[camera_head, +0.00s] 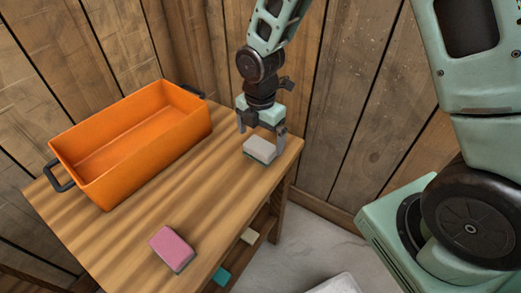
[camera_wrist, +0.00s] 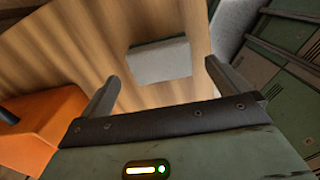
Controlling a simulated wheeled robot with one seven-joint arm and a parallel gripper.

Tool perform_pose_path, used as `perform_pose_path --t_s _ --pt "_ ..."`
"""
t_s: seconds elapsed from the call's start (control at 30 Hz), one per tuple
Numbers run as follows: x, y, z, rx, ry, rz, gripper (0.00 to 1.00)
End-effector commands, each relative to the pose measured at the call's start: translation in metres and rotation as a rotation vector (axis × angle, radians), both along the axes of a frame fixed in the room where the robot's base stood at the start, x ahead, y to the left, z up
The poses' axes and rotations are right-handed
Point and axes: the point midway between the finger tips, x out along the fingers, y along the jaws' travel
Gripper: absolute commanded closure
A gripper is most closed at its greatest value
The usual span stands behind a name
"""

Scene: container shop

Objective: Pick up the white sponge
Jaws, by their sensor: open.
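The white sponge (camera_head: 260,148) lies on the wooden table near its right corner, white side up with a dark green layer below. It also shows in the wrist view (camera_wrist: 160,61), beyond the fingertips and between their lines. My gripper (camera_head: 263,139) is just above and behind the sponge, pointing down, with its fingers apart. In the wrist view my gripper (camera_wrist: 162,72) is open, with nothing between its fingers. Whether a finger touches the sponge cannot be told.
An orange bin (camera_head: 140,165) with dark handles stands on the table (camera_head: 215,205) at the left. A pink sponge (camera_head: 172,248) lies near the front edge. A cream block (camera_head: 250,236) and a teal block (camera_head: 221,275) sit on a lower shelf. Wooden walls rise behind.

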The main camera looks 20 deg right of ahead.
Motion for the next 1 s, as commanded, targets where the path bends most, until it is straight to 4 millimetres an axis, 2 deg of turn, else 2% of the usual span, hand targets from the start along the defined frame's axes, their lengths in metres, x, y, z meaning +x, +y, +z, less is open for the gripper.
perform_pose_path --t_s 0.03,0.2,0.33,0.53,0.57,0.7,1.0 --pt "-0.002 0.000 -0.010 -0.002 0.006 0.002 0.00" --pt "-0.001 0.000 -0.033 -0.001 0.005 0.002 0.00" --pt "-0.001 0.000 -0.040 -0.001 0.002 0.001 0.00" --pt "-0.001 0.000 -0.040 0.000 0.001 0.001 0.00" --pt "-0.001 0.000 -0.040 0.000 0.001 0.001 0.06" --pt "-0.001 0.000 -0.040 0.000 0.001 0.001 0.44" --pt "0.000 0.000 -0.039 0.000 0.001 0.001 0.45"
